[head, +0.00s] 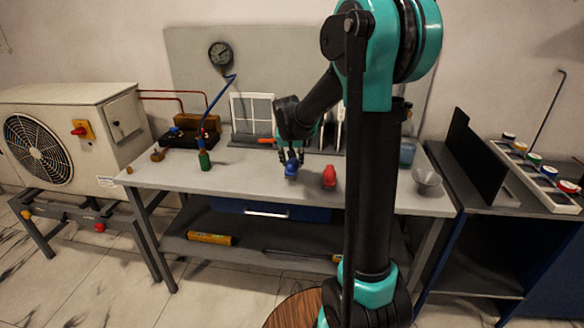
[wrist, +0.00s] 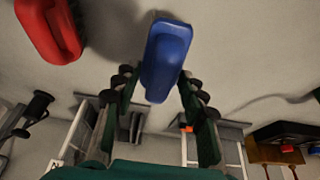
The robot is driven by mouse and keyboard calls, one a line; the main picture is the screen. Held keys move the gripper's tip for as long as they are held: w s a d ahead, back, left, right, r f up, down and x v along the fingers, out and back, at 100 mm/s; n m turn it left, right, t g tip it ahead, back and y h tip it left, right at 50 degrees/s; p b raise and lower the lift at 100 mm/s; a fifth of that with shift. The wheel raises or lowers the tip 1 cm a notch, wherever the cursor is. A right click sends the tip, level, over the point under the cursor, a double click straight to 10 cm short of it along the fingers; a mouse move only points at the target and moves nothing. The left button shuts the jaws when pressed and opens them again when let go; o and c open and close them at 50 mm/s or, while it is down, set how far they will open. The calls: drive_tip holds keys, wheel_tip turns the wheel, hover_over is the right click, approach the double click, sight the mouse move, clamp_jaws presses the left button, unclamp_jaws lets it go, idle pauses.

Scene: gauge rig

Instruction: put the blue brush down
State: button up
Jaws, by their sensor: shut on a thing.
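The blue brush (head: 291,170) is between the fingers of my gripper (head: 290,156), over the middle of the grey workbench (head: 240,180). In the wrist view the blue brush (wrist: 166,58) sits between the fingertips of my gripper (wrist: 157,84), which is shut on it. The brush is at or just above the bench top; I cannot tell whether it touches. A red brush (head: 329,177) rests on the bench to its right, apart from it. The red brush also shows at the upper left of the wrist view (wrist: 48,28).
A small bowl (head: 427,180) is at the right end. My arm hides part of the right side.

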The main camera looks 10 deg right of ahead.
drive_tip(key=shift+f, duration=1.4)
drive_tip(key=shift+f, duration=0.1)
drive_tip(key=o, duration=1)
drive_tip(key=shift+o, duration=0.2)
drive_tip(key=v, duration=1.7)
drive_tip(key=s+d+f+n, duration=0.1)
drive_tip(key=s+d+f, duration=0.2)
drive_tip(key=s+f, duration=0.7)
drive_tip(key=s+d+f+n+y, duration=0.1)
drive_tip(key=s+d+f+n, duration=0.1)
drive_tip(key=s+f, duration=0.9)
drive_tip(key=s+d, duration=0.1)
drive_tip(key=s, duration=0.2)
drive_tip(key=shift+s+n, duration=0.2)
drive_tip(key=shift+n, duration=0.1)
